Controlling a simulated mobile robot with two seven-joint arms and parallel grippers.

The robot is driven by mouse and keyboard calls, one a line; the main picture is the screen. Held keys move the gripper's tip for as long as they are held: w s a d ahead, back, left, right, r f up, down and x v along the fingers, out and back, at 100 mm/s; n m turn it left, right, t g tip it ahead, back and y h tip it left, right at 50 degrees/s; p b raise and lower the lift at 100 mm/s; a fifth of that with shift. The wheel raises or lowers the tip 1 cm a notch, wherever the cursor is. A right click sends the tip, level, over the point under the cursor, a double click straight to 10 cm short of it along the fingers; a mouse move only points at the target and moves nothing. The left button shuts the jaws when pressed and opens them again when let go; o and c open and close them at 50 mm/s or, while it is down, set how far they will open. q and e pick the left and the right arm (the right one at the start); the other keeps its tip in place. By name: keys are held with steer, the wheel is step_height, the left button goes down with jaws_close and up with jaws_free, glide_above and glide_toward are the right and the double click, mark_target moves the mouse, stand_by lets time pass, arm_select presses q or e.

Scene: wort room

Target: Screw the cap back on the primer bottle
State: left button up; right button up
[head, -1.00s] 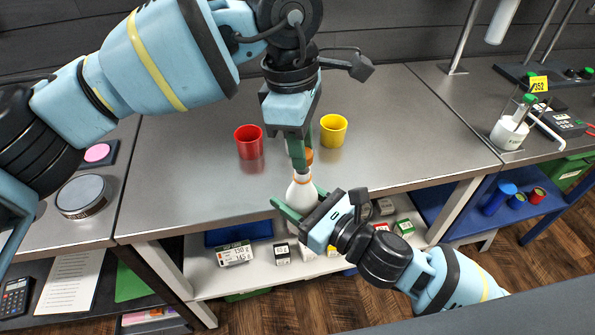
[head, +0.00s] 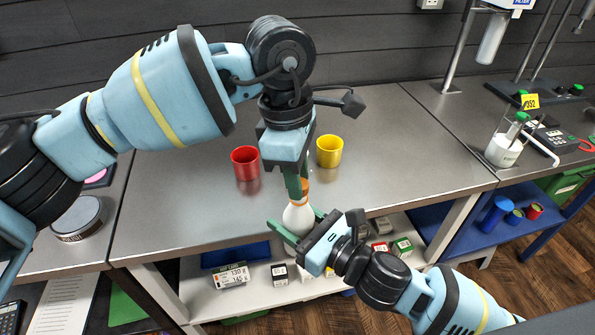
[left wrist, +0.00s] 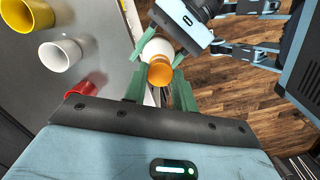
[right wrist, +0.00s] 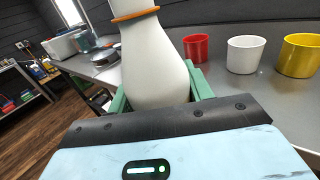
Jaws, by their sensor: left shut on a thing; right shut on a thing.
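The white primer bottle (head: 297,218) stands upright in my right gripper (head: 295,229), in front of the bench's front edge. The right gripper is shut around its body, as the right wrist view also shows the bottle (right wrist: 156,65) between the fingers. An orange ring (right wrist: 136,15) circles its neck; its top is out of that view. My left gripper (head: 299,186) points down from above, shut on the orange cap (left wrist: 160,73). The cap is in line over the bottle's neck; I cannot tell whether its thread is engaged. The left fingers partly hide it in the head view.
A red cup (head: 246,163) and a yellow cup (head: 329,151) stand on the bench (head: 190,185) behind the bottle. A white cup (right wrist: 246,54) stands between them, hidden in the head view. Small boxes (head: 279,274) lie on the shelf below. A round tin (head: 78,218) is at left.

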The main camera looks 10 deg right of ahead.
arm_select(q)
steer(key=shift+f, duration=0.55)
stand_by(0.4)
steer(key=m, duration=0.7)
steer(key=shift+d+g+y, duration=0.1)
steer(key=shift+g+y, duration=0.2)
steer(key=m, duration=0.6)
steer(key=shift+y, duration=0.3)
steer(key=m, duration=0.6)
steer(key=shift+d+y, duration=0.1)
steer(key=shift+y, duration=0.3)
steer(key=m, duration=0.7)
steer(key=o, duration=0.9)
steer(key=shift+o, duration=0.2)
